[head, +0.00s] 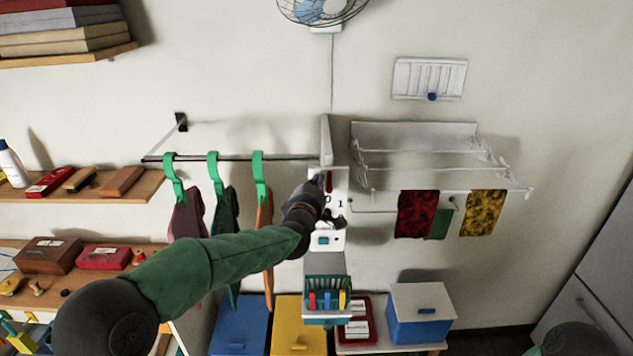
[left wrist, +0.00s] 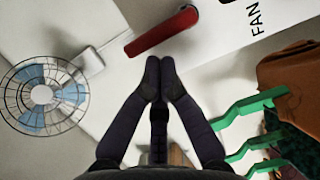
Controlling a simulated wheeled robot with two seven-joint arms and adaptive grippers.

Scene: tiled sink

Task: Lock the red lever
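The red lever (head: 329,182) sits on the upper part of a white wall panel (head: 327,240) in the head view. In the left wrist view the red lever (left wrist: 161,31) lies slanted, its right end higher in the picture, on the white panel next to the printed word FAN. My left gripper (head: 321,179) reaches up to the panel beside the lever. In the left wrist view my left gripper (left wrist: 160,62) has its fingertips together with nothing between them, just below the lever; I cannot tell whether they touch it. My right gripper is not in view.
A wall fan (head: 323,8) is above the panel. Green hangers with clothes (head: 213,175) hang left of it, close to my left arm. A drying rack (head: 420,150) with cloths is to the right. A basket (head: 327,300) and boxes stand below.

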